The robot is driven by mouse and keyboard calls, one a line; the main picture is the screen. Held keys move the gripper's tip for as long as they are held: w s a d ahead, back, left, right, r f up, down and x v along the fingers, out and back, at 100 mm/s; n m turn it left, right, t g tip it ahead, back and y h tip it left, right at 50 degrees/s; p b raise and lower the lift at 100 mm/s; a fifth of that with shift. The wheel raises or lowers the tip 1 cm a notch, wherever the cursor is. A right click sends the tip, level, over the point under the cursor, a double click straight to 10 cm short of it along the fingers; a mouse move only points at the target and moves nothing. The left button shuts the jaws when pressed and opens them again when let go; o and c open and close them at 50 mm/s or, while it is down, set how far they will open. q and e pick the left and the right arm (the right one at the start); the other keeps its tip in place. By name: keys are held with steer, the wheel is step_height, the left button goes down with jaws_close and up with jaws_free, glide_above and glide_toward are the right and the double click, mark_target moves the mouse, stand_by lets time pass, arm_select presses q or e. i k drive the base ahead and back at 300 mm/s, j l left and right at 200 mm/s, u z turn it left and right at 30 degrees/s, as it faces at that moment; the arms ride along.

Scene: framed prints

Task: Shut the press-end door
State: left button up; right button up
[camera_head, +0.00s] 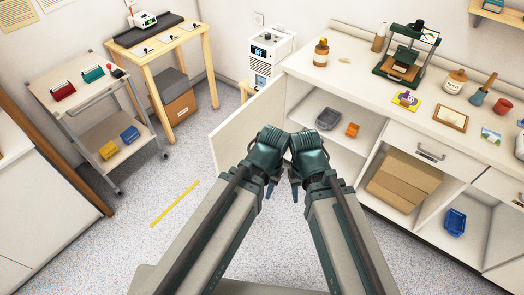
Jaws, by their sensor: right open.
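The press-end door appears to be the white cabinet door (238,140) at the left end of the long counter; it stands open, swung out over the floor.
The green press (404,60), bottles and cards stand on the counter (340,78). A white machine (270,55) stands behind the door. The floor left of the door is clear, with a yellow strip (175,203).

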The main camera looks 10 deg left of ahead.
mark_target(229, 142)
steer(key=z, duration=1.4)
steer(key=j, duration=0.95)
steer(key=k+j, duration=0.15)
steer(key=j, duration=1.8)
steer(key=k+j+z, duration=0.1)
steer(key=j, duration=0.9)
steer(key=k+l+z, duration=0.1)
steer(key=k, duration=0.65)
